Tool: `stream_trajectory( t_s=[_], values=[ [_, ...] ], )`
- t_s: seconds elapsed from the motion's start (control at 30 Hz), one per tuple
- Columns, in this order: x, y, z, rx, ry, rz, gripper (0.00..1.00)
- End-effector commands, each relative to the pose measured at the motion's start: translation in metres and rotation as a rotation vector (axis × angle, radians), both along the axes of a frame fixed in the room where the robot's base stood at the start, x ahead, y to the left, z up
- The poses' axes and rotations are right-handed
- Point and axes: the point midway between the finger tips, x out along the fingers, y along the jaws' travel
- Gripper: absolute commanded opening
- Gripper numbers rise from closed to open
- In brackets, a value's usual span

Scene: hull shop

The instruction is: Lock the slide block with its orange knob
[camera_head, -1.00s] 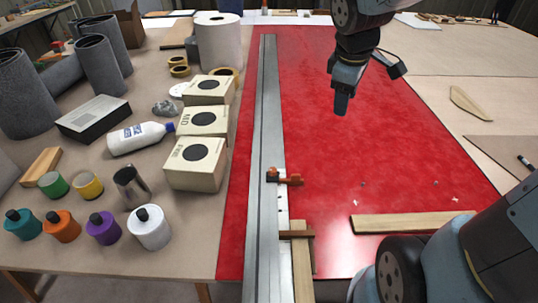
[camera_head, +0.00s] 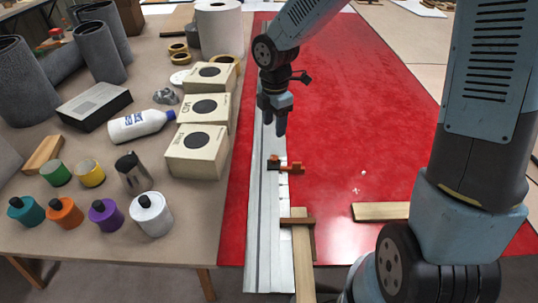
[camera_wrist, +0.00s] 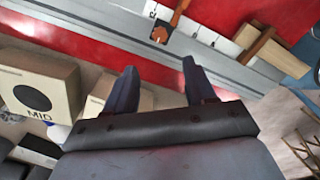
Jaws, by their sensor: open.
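The slide block (camera_head: 274,164) sits on the long metal rail (camera_head: 262,215), with its orange-brown knob (camera_head: 292,169) sticking out to the right over the red sheet. In the wrist view the block (camera_wrist: 160,34) and knob (camera_wrist: 181,9) show near the top edge, beyond my fingertips. My gripper (camera_head: 274,122) hangs above the rail, on the far side of the block and apart from it. In the wrist view my gripper (camera_wrist: 159,72) has its two fingers spread with nothing between them. The finer parts of the knob are too small to make out.
Boxes with black discs (camera_head: 198,146) stand in a row left of the rail. A wooden strip (camera_head: 302,260) with a brown crosspiece (camera_head: 297,221) lies by the rail's near end. The red sheet (camera_head: 350,130) is mostly clear.

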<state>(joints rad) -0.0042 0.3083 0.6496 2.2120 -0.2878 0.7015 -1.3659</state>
Motion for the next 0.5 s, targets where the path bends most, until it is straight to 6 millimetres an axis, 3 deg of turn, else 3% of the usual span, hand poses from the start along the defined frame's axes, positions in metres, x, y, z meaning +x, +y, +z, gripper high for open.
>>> stream_trajectory(
  t_s=[0.5],
  values=[
    [-0.001,0.0,-0.084,-0.002,0.004,0.0,0.55]
  ],
)
